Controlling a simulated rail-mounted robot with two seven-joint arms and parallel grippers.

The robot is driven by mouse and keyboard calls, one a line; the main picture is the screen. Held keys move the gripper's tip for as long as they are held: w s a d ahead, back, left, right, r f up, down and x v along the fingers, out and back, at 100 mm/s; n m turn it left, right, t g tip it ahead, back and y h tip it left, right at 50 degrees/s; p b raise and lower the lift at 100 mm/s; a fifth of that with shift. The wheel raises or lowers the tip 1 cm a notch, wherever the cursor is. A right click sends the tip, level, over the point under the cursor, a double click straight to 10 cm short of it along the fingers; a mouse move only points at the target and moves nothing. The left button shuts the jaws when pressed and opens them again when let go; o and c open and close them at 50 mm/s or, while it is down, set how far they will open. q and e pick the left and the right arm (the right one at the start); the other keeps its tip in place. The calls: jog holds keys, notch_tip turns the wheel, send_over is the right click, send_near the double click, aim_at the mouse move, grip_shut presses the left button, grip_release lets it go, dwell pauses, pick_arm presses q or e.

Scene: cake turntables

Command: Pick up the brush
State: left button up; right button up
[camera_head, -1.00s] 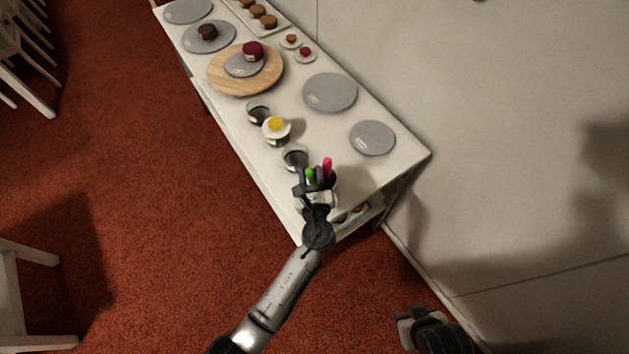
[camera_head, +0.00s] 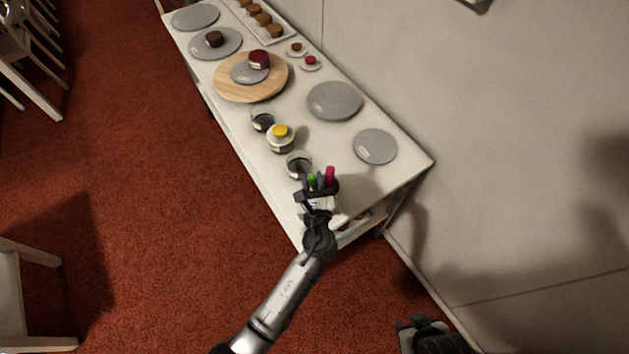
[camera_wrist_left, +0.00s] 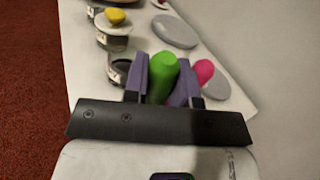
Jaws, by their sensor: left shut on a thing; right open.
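My left gripper (camera_head: 315,183) is over the near end of the white table. In the left wrist view, its purple fingers (camera_wrist_left: 162,77) are shut on a thick green handle (camera_wrist_left: 163,73); this handle also shows in the head view (camera_head: 312,181). A pink handle (camera_head: 330,175) stands just right of the fingers and shows in the left wrist view (camera_wrist_left: 204,71). The lower ends of both handles are hidden, so I cannot tell which belongs to the brush. My right gripper (camera_head: 420,325) is at the bottom edge, away from the table, open and empty.
Several jars stand along the table's left edge: an open one (camera_head: 299,165) close by the left gripper, and one with a yellow top (camera_head: 281,137). Grey discs (camera_head: 375,146) lie to the right. A wooden turntable (camera_head: 232,90) is farther back. A wall borders the right side.

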pick_arm(q)
notch_tip(320, 180, up, 11)
jog(key=s+a+p, duration=0.1)
jog(key=a+p, duration=0.1)
jog(key=p, duration=0.2)
jog(key=s+d, duration=0.1)
jog(key=s, duration=1.3)
jog(key=shift+d+f, duration=0.3)
jog(key=shift+f, duration=0.15)
jog(key=shift+s, duration=0.1)
